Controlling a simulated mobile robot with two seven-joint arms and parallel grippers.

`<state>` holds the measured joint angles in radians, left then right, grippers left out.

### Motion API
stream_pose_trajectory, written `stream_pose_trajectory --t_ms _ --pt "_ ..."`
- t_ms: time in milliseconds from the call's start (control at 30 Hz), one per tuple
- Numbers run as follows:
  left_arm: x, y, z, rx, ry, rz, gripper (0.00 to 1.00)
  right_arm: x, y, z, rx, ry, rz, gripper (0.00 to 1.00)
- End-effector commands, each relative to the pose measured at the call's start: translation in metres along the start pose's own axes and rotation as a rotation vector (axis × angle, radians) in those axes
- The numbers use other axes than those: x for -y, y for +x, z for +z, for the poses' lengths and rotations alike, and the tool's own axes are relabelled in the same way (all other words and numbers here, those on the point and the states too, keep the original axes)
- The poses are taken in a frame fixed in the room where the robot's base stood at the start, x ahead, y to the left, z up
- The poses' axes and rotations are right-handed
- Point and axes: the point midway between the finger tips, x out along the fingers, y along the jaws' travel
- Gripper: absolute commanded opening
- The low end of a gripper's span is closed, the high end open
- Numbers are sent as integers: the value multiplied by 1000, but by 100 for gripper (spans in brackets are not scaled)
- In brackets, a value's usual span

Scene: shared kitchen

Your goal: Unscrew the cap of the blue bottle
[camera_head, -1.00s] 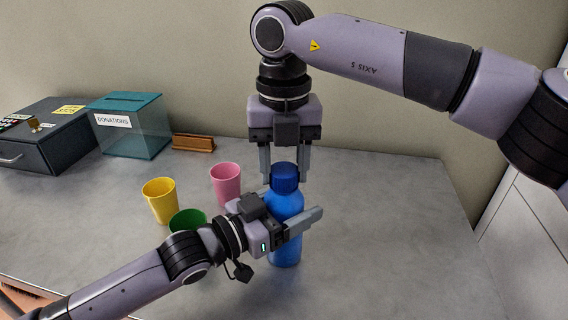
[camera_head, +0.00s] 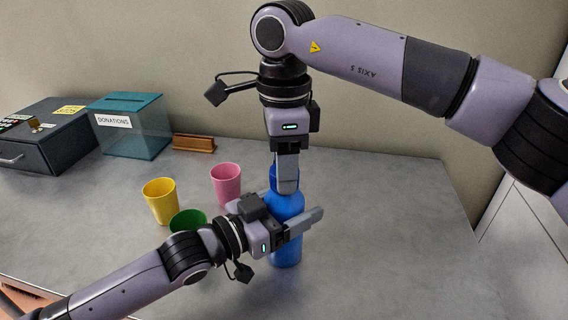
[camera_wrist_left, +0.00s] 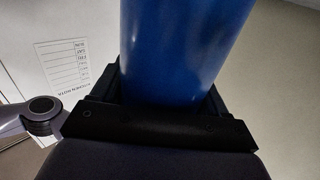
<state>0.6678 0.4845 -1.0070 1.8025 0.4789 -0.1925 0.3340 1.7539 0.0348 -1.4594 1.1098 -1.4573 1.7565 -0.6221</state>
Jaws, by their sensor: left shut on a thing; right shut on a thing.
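The blue bottle (camera_head: 287,250) stands upright on the grey counter. My left gripper (camera_head: 297,217) comes in from the left and is shut around the bottle's body. The bottle (camera_wrist_left: 180,45) fills the middle of the left wrist view, between the fingers. My right gripper (camera_head: 287,180) points straight down from above and is shut on the cap (camera_head: 272,175) at the bottle's top. The fingers hide most of the cap, so I cannot tell how far it is turned.
A yellow cup (camera_head: 160,200), a pink cup (camera_head: 226,184) and a green cup (camera_head: 187,222) stand left of the bottle. A donations box (camera_head: 131,128), a dark cash box (camera_head: 45,140) and a wooden block (camera_head: 194,143) are farther back. The counter (camera_head: 400,230) right of the bottle is clear.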

Motion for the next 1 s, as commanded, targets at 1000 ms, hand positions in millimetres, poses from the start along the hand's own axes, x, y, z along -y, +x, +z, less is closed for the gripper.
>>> stream_pose_trajectory --t_ms 1000 --pt "0 0 1 2 -2 -1 0 -1 -1 0 2 -1584 0 10"
